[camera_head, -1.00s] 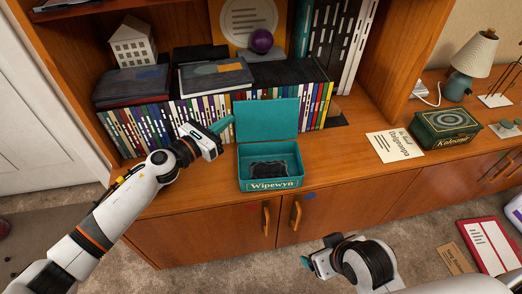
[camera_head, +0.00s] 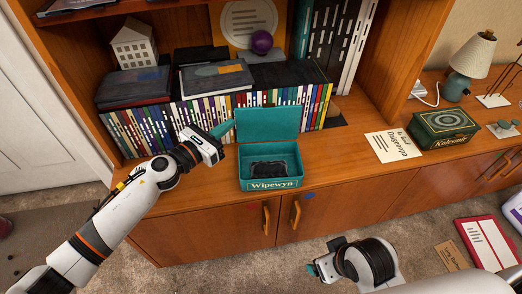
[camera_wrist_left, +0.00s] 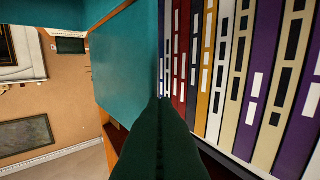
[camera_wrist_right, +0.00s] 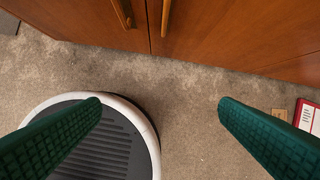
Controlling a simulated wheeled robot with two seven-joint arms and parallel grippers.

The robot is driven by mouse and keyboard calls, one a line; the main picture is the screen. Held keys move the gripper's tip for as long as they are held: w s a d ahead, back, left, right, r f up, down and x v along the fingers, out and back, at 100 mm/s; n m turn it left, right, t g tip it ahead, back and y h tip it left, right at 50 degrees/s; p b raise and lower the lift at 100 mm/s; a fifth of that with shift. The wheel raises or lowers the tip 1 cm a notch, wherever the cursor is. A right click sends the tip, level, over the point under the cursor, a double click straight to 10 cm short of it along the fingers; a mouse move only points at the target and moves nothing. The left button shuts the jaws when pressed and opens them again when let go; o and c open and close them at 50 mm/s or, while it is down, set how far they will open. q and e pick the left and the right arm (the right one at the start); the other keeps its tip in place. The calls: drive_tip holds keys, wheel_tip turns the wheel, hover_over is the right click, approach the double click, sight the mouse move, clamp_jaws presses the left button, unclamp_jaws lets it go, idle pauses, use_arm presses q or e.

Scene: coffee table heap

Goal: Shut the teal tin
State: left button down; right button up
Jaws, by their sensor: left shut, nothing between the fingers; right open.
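The teal tin (camera_head: 270,183), labelled "Wipewyn", stands on the cabinet top with its lid (camera_head: 268,124) raised at the back. A dark item (camera_head: 268,170) lies inside. My left gripper (camera_head: 229,127) is shut and empty at the lid's left edge, near its upper part. In the left wrist view its closed fingers (camera_wrist_left: 165,105) point between the lid (camera_wrist_left: 128,65) and the book spines; I cannot tell whether they touch the lid. My right gripper (camera_wrist_right: 160,103) is open and empty, low in front of the cabinet; it also shows in the head view (camera_head: 318,268).
A row of books (camera_head: 150,125) stands close behind the tin. To the right are a card (camera_head: 393,145), a green "Kolome" tin (camera_head: 444,127) and a lamp (camera_head: 470,68). The cabinet top between the teal tin and the card is clear.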

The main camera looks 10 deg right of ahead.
use_arm(q)
drive_tip(key=shift+s, duration=0.2)
use_arm(e)
drive_tip(key=shift+r, duration=0.15)
use_arm(q)
drive_tip(key=shift+s, duration=0.1)
drive_tip(key=shift+s+r+p, duration=0.1)
drive_tip(key=shift+s+p, duration=0.25)
drive_tip(key=shift+s, duration=0.25)
use_arm(e)
drive_tip(key=shift+w, duration=0.1)
use_arm(q)
drive_tip(key=shift+s, duration=0.2)
use_arm(e)
drive_tip(key=shift+w, duration=0.1)
